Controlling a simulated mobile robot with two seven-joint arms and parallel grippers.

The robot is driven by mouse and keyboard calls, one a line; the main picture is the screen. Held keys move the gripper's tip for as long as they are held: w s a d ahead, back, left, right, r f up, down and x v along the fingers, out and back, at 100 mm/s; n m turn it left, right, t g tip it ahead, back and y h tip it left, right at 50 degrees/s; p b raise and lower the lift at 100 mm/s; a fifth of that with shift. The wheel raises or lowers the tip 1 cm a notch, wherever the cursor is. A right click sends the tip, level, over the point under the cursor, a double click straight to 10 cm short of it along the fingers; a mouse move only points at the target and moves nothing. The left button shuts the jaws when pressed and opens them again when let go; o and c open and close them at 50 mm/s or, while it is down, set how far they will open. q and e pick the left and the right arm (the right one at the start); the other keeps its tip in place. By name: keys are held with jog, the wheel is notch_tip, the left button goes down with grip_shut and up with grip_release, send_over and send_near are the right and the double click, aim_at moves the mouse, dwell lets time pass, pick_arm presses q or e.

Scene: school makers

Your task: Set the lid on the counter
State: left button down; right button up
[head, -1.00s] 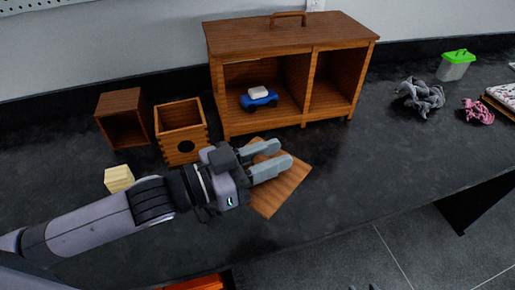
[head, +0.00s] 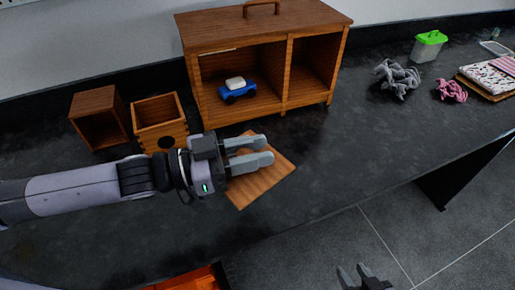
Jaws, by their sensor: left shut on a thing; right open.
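The lid, a flat square wooden panel (head: 265,185), is at the counter's front, before the large cabinet. My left gripper (head: 268,149) reaches over it from the left and is shut on it. The gripper covers part of the panel. I cannot tell whether the panel lies flat on the dark counter (head: 350,160) or hangs just above it. My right gripper (head: 364,277) shows at the bottom edge, open and empty, away from the lid.
A wooden cabinet (head: 265,33) with a blue toy car (head: 237,93) inside stands behind the lid. Two small wooden boxes (head: 100,118) (head: 160,120) stand at left. A grey plush (head: 397,78), pink plush (head: 452,91) and green-lidded container (head: 428,46) sit at right. Counter right of the lid is clear.

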aim_at(271, 181)
pick_arm(q)
jog(key=shift+s+a+m+g+h, duration=0.15)
jog(key=shift+a+m+g, duration=0.35)
jog(key=shift+g, duration=0.35)
jog(key=shift+s+a+m+g+h, duration=0.1)
jog(key=shift+a+m+g+h, duration=0.15)
jog(key=shift+m+g, duration=0.45)
jog(key=shift+s+a+m+g+h, duration=0.1)
jog(key=shift+a+m+g, duration=0.35)
jog(key=shift+g, duration=0.5)
